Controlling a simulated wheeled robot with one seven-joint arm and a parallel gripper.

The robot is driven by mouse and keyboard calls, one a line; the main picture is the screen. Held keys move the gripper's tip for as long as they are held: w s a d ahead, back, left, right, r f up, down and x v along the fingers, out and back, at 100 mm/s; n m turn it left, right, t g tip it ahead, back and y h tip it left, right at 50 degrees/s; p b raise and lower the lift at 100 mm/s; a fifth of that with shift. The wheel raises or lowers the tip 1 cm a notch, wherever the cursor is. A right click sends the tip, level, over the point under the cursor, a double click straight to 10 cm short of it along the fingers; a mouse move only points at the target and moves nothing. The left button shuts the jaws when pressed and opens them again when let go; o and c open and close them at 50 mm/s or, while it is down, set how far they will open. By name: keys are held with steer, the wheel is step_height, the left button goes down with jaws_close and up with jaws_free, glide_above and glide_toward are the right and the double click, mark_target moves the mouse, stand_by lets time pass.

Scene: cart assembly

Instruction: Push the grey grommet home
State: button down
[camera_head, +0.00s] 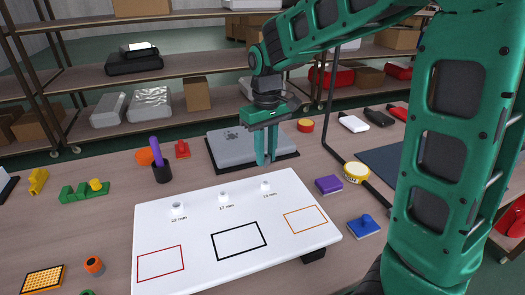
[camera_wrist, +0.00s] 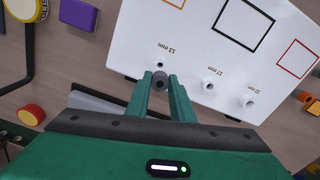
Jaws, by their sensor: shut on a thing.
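My gripper (camera_head: 266,161) is shut on a small dark grey ring, the grommet (camera_wrist: 160,80), which shows between the fingertips (camera_wrist: 159,84) in the wrist view. In the head view the fingers point down and hide the grommet. The white board (camera_head: 185,213) has three short white pegs, labelled 22 mm (camera_head: 178,207), 17 mm (camera_head: 224,196) and 13 mm (camera_head: 265,184). The fingertips are behind the 13 mm peg, which appears just beyond the grommet in the wrist view (camera_wrist: 160,63). I cannot tell their height gap.
A grey case (camera_head: 222,150) on a dark base lies behind the board, close to my gripper. A purple block (camera_head: 328,184), a yellow-topped disc (camera_head: 355,172) and a blue knobbed block (camera_head: 364,226) lie right of the board. A black cup (camera_head: 161,173) stands left.

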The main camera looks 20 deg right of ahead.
mark_target(266, 167)
steer(key=shift+f, duration=2.2)
steer(key=shift+s+f, duration=0.15)
steer(key=shift+f, duration=1.15)
steer(key=c, duration=1.5)
jaws_free()
steer(key=shift+o, duration=0.2)
step_height(266, 167, up, 11)
steer(key=shift+d+f, duration=0.1)
steer(key=shift+f, duration=0.05)
steer(key=shift+d, duration=0.1)
